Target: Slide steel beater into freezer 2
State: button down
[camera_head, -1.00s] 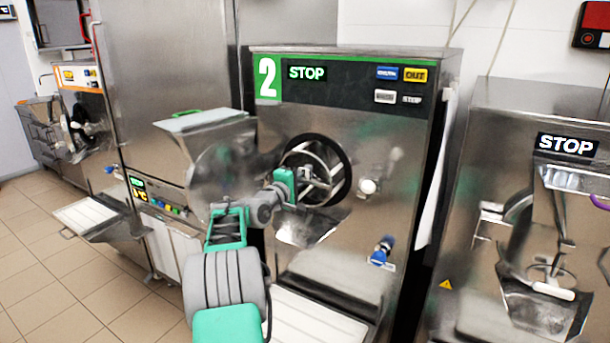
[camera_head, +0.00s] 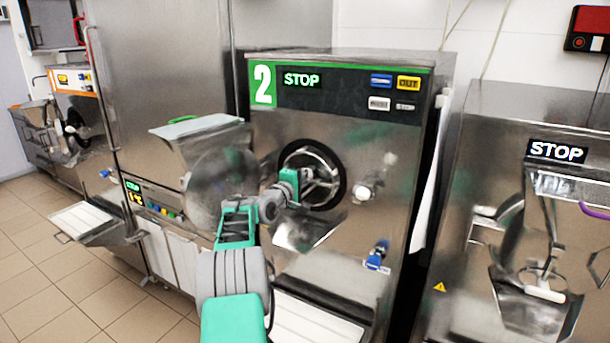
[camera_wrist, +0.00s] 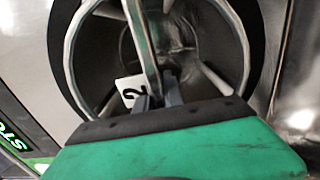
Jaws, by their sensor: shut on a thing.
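Freezer 2 (camera_head: 400,145) is the steel machine with a green "2" label and a STOP display. Its round black-rimmed opening (camera_head: 341,183) faces me. My gripper (camera_head: 312,180) is at that opening. In the wrist view the steel beater (camera_wrist: 145,45) shows as bars and a ring inside the black rim (camera_wrist: 258,50), with a white tag marked "2" (camera_wrist: 130,90). My gripper's dark fingers (camera_wrist: 158,92) are shut on the beater near its middle bar. The beater looks at least partly within the cylinder; how deep I cannot tell.
A hopper with a flat lid (camera_head: 196,126) stands left of the opening. A steel spout (camera_head: 308,232) is just below it, and a blue knob (camera_head: 378,256) is lower right. Another STOP machine (camera_head: 500,130) stands at the right. Tiled floor (camera_head: 60,280) is clear at left.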

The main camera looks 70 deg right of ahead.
jog(key=shift+s+d+p, duration=0.15)
jog(key=shift+d+p, duration=0.2)
jog(key=shift+d, duration=0.5)
jog(key=shift+s+d+p, duration=0.15)
jog(key=shift+d+p, duration=0.15)
jog(key=shift+d, duration=0.5)
jog(key=shift+f+b, duration=0.35)
jog(key=shift+f, duration=0.05)
jog(key=c, duration=1.4)
grip_release()
jog(key=shift+o, duration=0.2)
jog(key=shift+f, duration=0.2)
jog(key=a, duration=0.2)
jog(key=w+a+b, duration=0.1)
jog(key=a, duration=0.2)
jog(key=a+b, duration=0.1)
jog(key=a, duration=0.1)
jog(key=shift+w+a+r, duration=0.1)
jog(key=shift+w+a, duration=0.1)
jog(key=shift+a, duration=0.2)
jog(key=shift+a, duration=0.25)
jog(key=w+a+b, duration=0.2)
jog(key=a+b, duration=0.1)
jog(key=a, duration=0.8)
dwell(1.0)
